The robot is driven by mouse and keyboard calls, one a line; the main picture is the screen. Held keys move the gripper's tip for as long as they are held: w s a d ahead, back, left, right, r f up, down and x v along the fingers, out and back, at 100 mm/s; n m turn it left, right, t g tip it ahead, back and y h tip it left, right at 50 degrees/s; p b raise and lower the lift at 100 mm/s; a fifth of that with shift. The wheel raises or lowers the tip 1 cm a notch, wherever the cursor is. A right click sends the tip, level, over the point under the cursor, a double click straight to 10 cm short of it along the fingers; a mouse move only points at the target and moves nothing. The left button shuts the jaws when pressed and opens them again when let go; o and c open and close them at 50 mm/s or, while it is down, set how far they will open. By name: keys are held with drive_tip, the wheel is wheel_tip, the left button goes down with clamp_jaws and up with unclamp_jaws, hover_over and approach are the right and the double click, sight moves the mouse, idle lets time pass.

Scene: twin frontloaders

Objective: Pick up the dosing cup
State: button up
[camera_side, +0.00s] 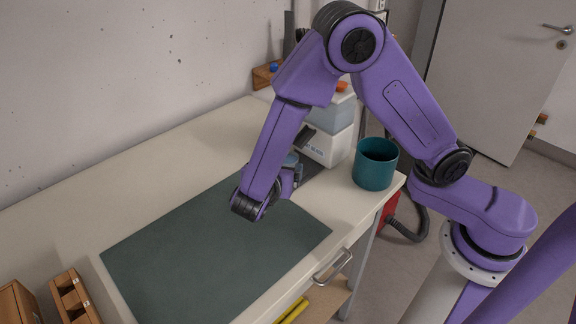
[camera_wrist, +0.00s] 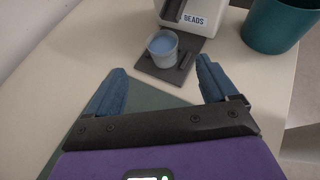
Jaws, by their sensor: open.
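The dosing cup (camera_wrist: 162,46) is a small whitish cup with pale blue contents, seen in the wrist view. It stands upright on a dark grey plate (camera_wrist: 178,70) in front of the white dispenser labelled BEADS (camera_wrist: 205,20). My gripper (camera_wrist: 160,82) is open and empty, with its two blue fingers on either side of the line toward the cup and short of it. In the side view my gripper (camera_side: 291,170) is near the dispenser's base, partly hidden by my arm. I cannot make out the cup clearly there.
A teal bin (camera_side: 375,165) stands on the table right of the dispenser (camera_side: 330,140). A dark green mat (camera_side: 210,255) covers the table's front. Wooden holders (camera_side: 72,298) stand at the lower left. The table's left and back surface (camera_side: 130,165) is clear.

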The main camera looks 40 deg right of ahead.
approach(290, 156)
drive_tip(key=shift+x, duration=3.75)
drive_tip(key=shift+f, duration=0.1)
drive_tip(key=c, duration=1.2)
